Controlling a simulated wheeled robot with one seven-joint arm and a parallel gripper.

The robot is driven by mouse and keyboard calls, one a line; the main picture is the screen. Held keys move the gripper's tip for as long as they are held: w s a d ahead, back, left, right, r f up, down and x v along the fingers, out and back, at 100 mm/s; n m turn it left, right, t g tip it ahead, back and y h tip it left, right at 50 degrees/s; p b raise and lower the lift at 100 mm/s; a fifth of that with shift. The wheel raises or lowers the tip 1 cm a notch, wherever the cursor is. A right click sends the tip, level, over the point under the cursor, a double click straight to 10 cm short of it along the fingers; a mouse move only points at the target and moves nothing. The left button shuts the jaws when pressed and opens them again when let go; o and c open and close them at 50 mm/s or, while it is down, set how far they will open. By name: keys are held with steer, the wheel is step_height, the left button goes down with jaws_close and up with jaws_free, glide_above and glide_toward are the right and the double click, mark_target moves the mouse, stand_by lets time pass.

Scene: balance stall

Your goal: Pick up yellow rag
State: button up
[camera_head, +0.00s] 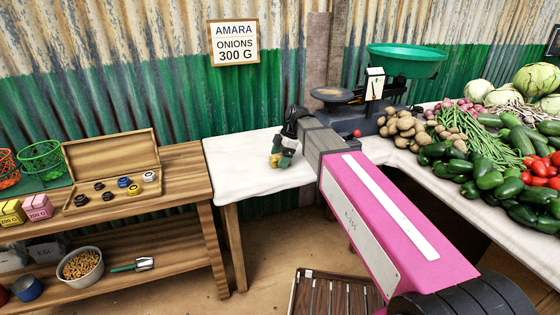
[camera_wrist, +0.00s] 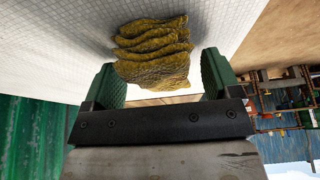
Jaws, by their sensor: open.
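The yellow rag (camera_wrist: 152,45) shows in the wrist view as a crumpled, folded mustard-coloured heap on the white tabletop. My gripper (camera_wrist: 160,68) is open, with one green finger on each side of the rag's near part. The rag's far part reaches beyond the fingertips. I cannot tell whether the fingers touch it. In the head view my gripper (camera_head: 281,160) points down at the white-covered table (camera_head: 235,160), and the rag is mostly hidden behind it.
A balance scale with a green pan (camera_head: 408,60) stands behind my arm, beside potatoes (camera_head: 402,127) and other vegetables at the right. A wooden shelf at the left holds an open box of weights (camera_head: 112,170). The white table is clear left of my gripper.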

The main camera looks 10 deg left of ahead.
mark_target(276, 156)
steer(key=c, duration=1)
steer(key=shift+r, duration=0.8)
step_height(276, 156, up, 3)
steer(key=shift+f, duration=0.2)
steer(key=s+a+r, duration=0.5)
steer(key=s+r, duration=0.1)
steer(key=s, duration=0.4)
steer(key=shift+a+r, duration=0.25)
steer(key=shift+r, duration=0.15)
steer(key=shift+s, duration=0.1)
